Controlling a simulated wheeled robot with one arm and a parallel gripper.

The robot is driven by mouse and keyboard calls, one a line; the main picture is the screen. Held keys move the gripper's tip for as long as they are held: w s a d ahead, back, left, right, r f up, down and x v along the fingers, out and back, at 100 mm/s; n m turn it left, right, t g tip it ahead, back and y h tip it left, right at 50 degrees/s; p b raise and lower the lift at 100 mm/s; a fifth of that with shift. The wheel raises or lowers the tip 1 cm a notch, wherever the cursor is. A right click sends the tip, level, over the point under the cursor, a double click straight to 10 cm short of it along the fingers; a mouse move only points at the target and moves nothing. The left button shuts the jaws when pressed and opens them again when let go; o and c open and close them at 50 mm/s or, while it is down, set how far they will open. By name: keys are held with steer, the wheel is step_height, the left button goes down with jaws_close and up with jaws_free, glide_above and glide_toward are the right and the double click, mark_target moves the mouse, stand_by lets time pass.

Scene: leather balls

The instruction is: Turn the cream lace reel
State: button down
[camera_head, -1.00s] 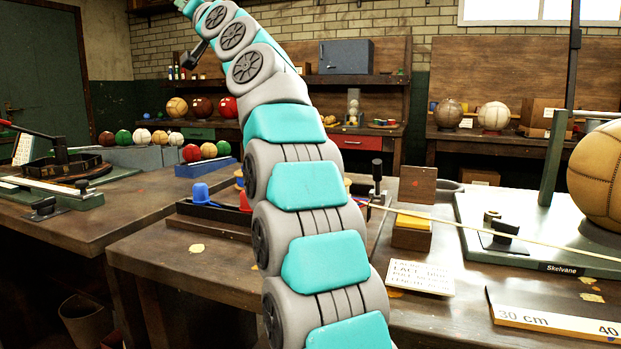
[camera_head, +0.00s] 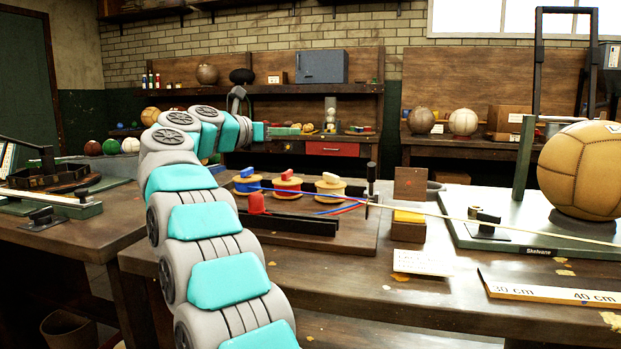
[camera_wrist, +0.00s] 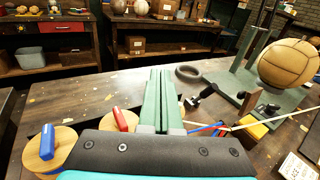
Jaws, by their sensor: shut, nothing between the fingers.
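Three wooden lace reels stand in a row on a dark board in the head view. The left one has a blue handle (camera_head: 246,174), the middle one a red handle (camera_head: 287,175), and the right one, the cream lace reel (camera_head: 331,186), has a pale handle. My gripper (camera_head: 297,131) is shut and empty, above and behind the reels, pointing right. In the wrist view my gripper's fingers (camera_wrist: 158,78) are together; the blue-handled reel (camera_wrist: 47,148) and red-handled reel (camera_wrist: 121,120) show at left. The cream reel is not visible there, probably behind the gripper.
Blue, red and cream laces run right from the reel board; the cream lace (camera_head: 480,221) stretches toward a green stand (camera_head: 470,232) with a tan leather ball (camera_head: 590,170). A wooden block with a yellow pad (camera_head: 409,217) stands right of the board. A ruler (camera_head: 550,290) lies in front.

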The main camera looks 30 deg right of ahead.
mark_target(334, 183)
steer(key=s+f+m+g+y, duration=0.1)
steer(key=f, duration=0.2)
steer(key=s+a+f+m+g, duration=0.1)
steer(key=f, duration=0.2)
steer(key=s+a+f+m+g+y, duration=0.1)
steer(key=s+f, duration=0.1)
steer(key=f, duration=0.1)
steer(key=shift+a+g+y, duration=0.15)
steer(key=shift+g+y, duration=0.15)
steer(key=p+x, duration=0.1)
steer(key=x, duration=0.7)
steer(key=shift+r, duration=0.1)
steer(key=shift+p+x, duration=0.35)
steer(key=shift+x, duration=0.55)
steer(key=shift+b, duration=0.4)
